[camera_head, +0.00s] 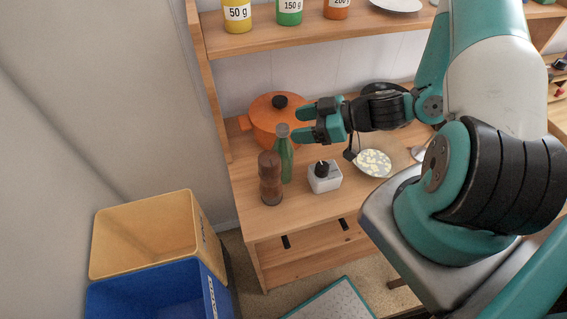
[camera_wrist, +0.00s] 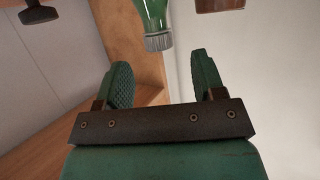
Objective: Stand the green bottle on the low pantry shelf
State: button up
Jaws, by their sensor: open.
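The green bottle (camera_head: 285,163) stands upright on the wooden dresser's counter (camera_head: 263,222), between the orange pot and the brown mill. My gripper (camera_head: 296,125) is open and empty, close to the bottle's grey cap in the head view. In the wrist view, the bottle (camera_wrist: 153,12) shows at the top edge, its cap lined up with the gap of my gripper (camera_wrist: 163,68), just beyond the fingertips. The fingers are apart from it. An upper shelf (camera_head: 330,36) and a low board under the counter (camera_head: 300,268) show; I cannot tell which is the low pantry shelf.
A brown mill (camera_head: 270,180) stands very near the bottle. An orange pot (camera_head: 263,117) is behind, and a white square jar (camera_head: 324,179) and a patterned plate (camera_head: 373,164) are to the right. Yellow (camera_head: 145,235) and blue (camera_head: 150,298) bins stand on the floor at left.

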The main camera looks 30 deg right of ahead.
aim_at(285, 127)
jog(key=shift+b+x, duration=0.5)
jog(key=shift+x, duration=0.6)
jog(key=shift+w+a+f+b, duration=0.15)
jog(key=shift+f+b, duration=0.2)
jog(key=shift+b, duration=0.1)
jog(key=x, duration=0.1)
jog(key=b+x, duration=0.1)
jog(key=x, duration=0.1)
jog(key=shift+w+a+r, duration=0.1)
jog(key=shift+w+a, duration=0.35)
grip_shut()
